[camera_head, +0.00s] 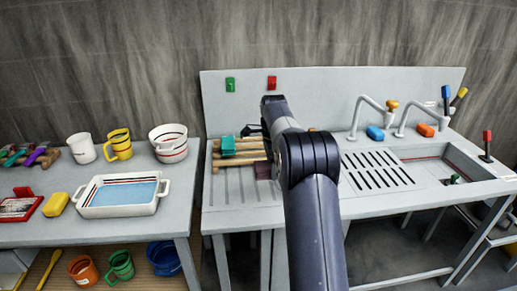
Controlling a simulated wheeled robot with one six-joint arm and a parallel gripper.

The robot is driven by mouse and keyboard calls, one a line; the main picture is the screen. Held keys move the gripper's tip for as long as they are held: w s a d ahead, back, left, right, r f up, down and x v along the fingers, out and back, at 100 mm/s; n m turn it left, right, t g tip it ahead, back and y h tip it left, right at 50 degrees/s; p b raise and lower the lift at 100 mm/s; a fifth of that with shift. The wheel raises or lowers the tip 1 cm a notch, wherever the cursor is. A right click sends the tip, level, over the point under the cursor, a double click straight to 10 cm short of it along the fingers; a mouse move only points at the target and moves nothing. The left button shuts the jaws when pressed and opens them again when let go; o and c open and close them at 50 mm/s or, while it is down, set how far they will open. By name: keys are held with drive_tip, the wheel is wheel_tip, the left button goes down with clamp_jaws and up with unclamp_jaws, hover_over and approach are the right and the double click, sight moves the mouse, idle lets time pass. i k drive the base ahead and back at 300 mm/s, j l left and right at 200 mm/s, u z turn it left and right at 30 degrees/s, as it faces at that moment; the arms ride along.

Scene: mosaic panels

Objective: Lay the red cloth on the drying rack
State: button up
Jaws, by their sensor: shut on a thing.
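The drying rack (225,163), with light wooden bars, stands on the left part of the grey sink counter. Green cloth lies over its left part. A dark red patch, the red cloth (263,171), shows at the right end of the rack, beside my arm. My gripper (254,131) is mostly hidden behind my arm, just above and behind the rack. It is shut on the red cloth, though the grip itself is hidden. I cannot tell whether the cloth rests on the bars.
A slotted drain (378,170), taps and a basin lie to the right. On the left table are a white tray of blue water (120,194), a yellow sponge (56,204), mugs and a striped bowl (169,142). A backboard (330,100) rises behind the counter.

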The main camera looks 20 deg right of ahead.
sight(260, 151)
drive_tip(key=i+l, duration=0.15)
drive_tip(key=i, duration=0.35)
drive_tip(key=i+l, duration=0.15)
drive_tip(key=i, duration=0.35)
